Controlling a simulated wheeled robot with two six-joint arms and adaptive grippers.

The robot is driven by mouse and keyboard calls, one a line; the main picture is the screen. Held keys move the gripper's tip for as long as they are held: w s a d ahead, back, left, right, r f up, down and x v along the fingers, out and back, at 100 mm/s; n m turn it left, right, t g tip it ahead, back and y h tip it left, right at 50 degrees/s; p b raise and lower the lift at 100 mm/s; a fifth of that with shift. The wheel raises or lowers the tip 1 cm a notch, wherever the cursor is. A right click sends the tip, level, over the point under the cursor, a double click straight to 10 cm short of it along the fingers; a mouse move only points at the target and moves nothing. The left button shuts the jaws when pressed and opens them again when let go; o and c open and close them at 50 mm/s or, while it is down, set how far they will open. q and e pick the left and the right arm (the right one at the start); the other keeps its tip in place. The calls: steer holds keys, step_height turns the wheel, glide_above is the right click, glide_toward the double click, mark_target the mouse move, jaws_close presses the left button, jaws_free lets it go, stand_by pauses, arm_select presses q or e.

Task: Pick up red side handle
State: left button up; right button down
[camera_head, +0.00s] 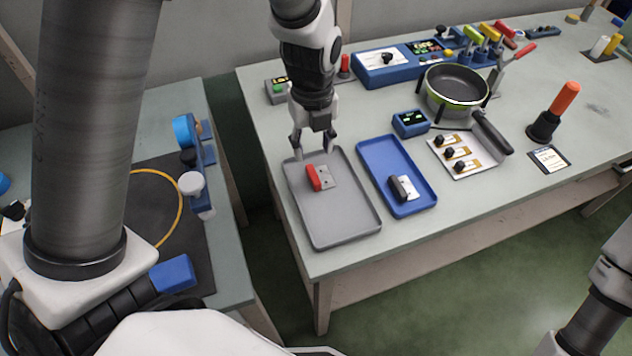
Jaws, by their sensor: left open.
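The red side handle (314,178) lies in the grey tray (345,225) near its back end, with a small grey metal plate (327,177) at its right. My left gripper (314,153) points down over the back edge of the grey tray, just behind the red side handle. Its fingers are spread, with nothing between them. The handle appears clear of the fingers. Of my right arm (603,300), only a part shows at the lower right edge; its gripper is out of view.
A blue tray (412,206) holding a black handle (399,189) lies right of the grey tray. A pan (455,85) on a stand, a blue box (410,122), and a white plate (473,170) with small black knobs are further right. A blue control panel (385,68) stands behind.

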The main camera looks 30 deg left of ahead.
mark_target(312, 172)
arm_select(q)
step_height(312, 172, down, 7)
steer(key=shift+s+f, duration=0.1)
steer(key=shift+f, duration=0.1)
steer(key=shift+r, duration=0.1)
jaws_close()
